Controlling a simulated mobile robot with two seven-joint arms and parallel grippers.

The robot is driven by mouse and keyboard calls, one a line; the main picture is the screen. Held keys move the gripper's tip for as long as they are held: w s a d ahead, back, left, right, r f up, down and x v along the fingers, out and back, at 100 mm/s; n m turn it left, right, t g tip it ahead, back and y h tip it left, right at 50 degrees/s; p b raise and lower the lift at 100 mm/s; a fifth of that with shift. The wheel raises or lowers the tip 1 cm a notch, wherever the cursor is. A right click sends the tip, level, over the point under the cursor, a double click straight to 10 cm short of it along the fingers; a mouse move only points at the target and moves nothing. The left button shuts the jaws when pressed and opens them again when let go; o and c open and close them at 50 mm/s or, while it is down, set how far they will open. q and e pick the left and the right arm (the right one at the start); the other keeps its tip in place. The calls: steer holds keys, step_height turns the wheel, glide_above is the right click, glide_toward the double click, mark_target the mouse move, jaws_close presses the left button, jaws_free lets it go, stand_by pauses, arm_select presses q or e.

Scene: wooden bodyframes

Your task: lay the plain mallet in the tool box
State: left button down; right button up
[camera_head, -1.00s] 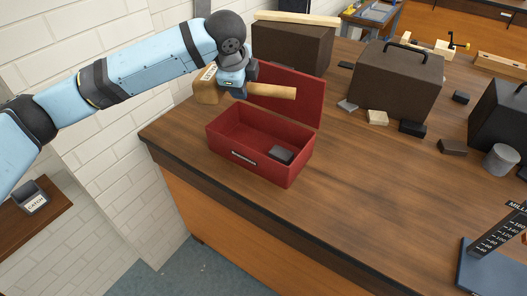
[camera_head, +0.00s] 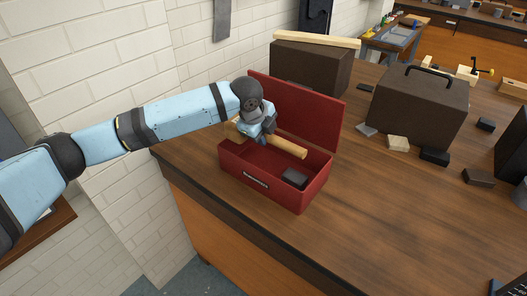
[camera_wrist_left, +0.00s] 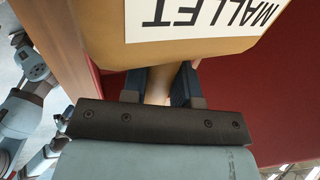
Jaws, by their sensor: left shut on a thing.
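The mallet (camera_head: 290,147) has a pale wooden handle. Its tan head, with a white MALLET label, fills the top of the left wrist view (camera_wrist_left: 165,52). My left gripper (camera_head: 262,134) is shut on the handle close to the head. It holds the mallet low over the back left part of the red tool box (camera_head: 236,172), whose lid (camera_head: 305,112) stands open behind. The handle slants down to the right across the opening. Most of the head is hidden in the head view, and I cannot tell whether the mallet touches the box.
A dark block (camera_head: 294,177) lies inside the box at its right end. A brown case (camera_head: 310,66) stands behind the lid, and a handled case (camera_head: 420,105) is to the right. Small blocks lie near it. The bench front right of the box is clear.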

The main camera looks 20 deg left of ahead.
arm_select(q)
step_height(320, 180, down, 6)
steer(key=shift+f, duration=0.1)
steer(key=shift+f, duration=0.15)
stand_by(0.4)
steer(key=shift+f+p, duration=0.3)
steer(key=shift+f, duration=0.15)
steer(key=c, duration=0.9)
jaws_free()
